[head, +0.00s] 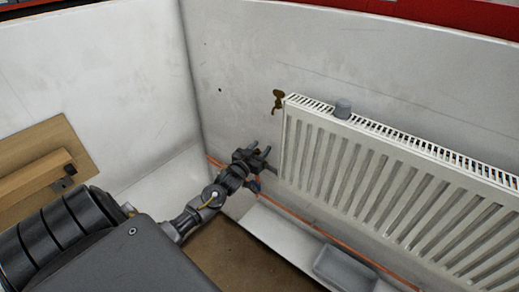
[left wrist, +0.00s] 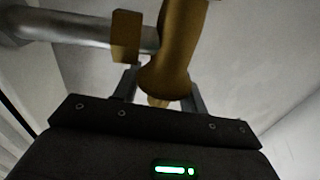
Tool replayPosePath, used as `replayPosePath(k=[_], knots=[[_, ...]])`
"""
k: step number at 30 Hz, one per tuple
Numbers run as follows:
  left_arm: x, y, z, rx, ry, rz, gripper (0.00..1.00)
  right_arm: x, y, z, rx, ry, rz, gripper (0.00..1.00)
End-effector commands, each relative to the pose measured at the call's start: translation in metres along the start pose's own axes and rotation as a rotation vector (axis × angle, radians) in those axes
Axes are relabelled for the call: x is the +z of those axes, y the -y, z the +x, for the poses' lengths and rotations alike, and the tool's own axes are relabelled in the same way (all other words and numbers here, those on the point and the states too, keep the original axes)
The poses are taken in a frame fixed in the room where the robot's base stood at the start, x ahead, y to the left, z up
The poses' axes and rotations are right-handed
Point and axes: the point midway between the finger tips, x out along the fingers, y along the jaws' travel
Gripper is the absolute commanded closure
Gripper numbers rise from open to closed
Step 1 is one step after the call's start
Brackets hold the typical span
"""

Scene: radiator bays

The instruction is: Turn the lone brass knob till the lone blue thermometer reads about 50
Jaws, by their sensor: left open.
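My left gripper (head: 266,161) is at the lower left end of the white radiator (head: 350,185), low against the wall. In the left wrist view its two fingers (left wrist: 161,85) are open, one on each side of a brass-coloured fitting (left wrist: 176,50). This fitting crosses in front of a silver pipe (left wrist: 85,32). I cannot tell whether the fingers touch it, or whether it is the brass knob. In the head view the gripper hides that spot. No blue thermometer can be made out. My right gripper is out of view.
A brown-brass wall piece (head: 278,101) is by the radiator's upper left corner. Copper pipe (head: 320,231) runs low along the wall, near a grey tray (head: 343,268). A wooden board (head: 38,140) is at the left.

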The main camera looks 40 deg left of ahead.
Motion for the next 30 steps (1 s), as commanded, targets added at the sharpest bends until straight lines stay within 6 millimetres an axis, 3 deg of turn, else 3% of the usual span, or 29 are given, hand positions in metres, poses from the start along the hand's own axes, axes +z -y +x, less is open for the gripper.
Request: replayPosePath(k=[3,13,20,30], knots=[[0.0,0.0,0.0,0.0,0.0,0.0,0.59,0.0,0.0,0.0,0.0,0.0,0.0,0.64],[0.0,0.0,-0.001,0.0,0.0,0.0,1.0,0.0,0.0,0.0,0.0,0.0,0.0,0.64],[-0.001,-0.001,-0.001,-0.026,0.001,-0.002,1.0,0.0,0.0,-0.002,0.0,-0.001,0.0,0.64],[-0.001,0.002,0.0,-0.223,0.005,-0.007,1.0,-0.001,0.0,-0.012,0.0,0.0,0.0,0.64]])
